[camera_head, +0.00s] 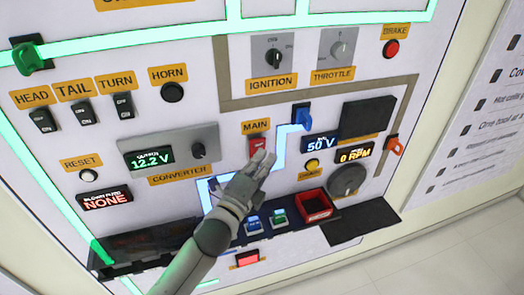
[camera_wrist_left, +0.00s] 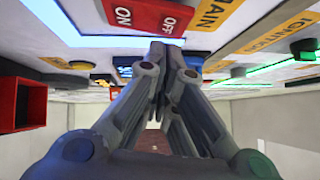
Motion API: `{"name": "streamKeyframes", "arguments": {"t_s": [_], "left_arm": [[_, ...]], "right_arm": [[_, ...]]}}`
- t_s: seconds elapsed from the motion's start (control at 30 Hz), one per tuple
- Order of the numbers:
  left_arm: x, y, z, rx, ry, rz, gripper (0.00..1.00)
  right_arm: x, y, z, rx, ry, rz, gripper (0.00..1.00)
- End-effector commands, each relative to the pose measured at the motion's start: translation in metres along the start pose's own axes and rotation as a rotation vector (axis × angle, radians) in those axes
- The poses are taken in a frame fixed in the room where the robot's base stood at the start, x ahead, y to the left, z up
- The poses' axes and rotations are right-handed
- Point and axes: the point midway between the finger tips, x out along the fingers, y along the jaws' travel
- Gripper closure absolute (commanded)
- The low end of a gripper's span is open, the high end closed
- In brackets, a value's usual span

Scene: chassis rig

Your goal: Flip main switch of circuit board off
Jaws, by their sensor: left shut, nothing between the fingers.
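The circuit board (camera_head: 205,100) is an upright white panel with orange labels and glowing traces. Its red main switch (camera_head: 258,144) sits below the MAIN label (camera_head: 256,126). In the left wrist view the red switch (camera_wrist_left: 146,16) shows ON and OFF markings at the top; which side is pressed in I cannot tell. My left gripper (camera_head: 263,158) is shut and empty, just below the switch in the head view and partly covering its lower edge. Its closed fingertips (camera_wrist_left: 160,46) show below the switch in the wrist view; I cannot tell whether they touch it. My right gripper is not in view.
A blue connector (camera_head: 301,117) and a 50 V display (camera_head: 321,144) are right of the switch. The converter (camera_head: 170,148) reads 12.2 V at left. A red bin (camera_head: 315,206) and a dark ledge (camera_head: 150,248) stick out below. The floor (camera_head: 450,250) at lower right is clear.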

Motion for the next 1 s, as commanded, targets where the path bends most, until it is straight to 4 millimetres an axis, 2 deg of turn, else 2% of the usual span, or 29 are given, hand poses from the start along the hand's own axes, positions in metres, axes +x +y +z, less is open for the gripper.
{"name": "streamKeyframes", "arguments": {"t_s": [0.2,0.5,0.7,1.0], "left_arm": [[0.009,0.0,0.01,0.0,-0.001,0.0,1.0],[0.009,0.0,0.01,-0.001,-0.001,0.0,1.0],[0.016,-0.005,0.016,0.001,0.0,0.0,1.0],[0.015,-0.004,0.016,-0.001,0.0,0.0,1.0]], "right_arm": [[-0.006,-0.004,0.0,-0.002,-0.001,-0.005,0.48],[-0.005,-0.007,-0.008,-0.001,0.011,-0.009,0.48],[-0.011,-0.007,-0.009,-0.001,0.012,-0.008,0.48],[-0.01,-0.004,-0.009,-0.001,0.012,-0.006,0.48]]}}
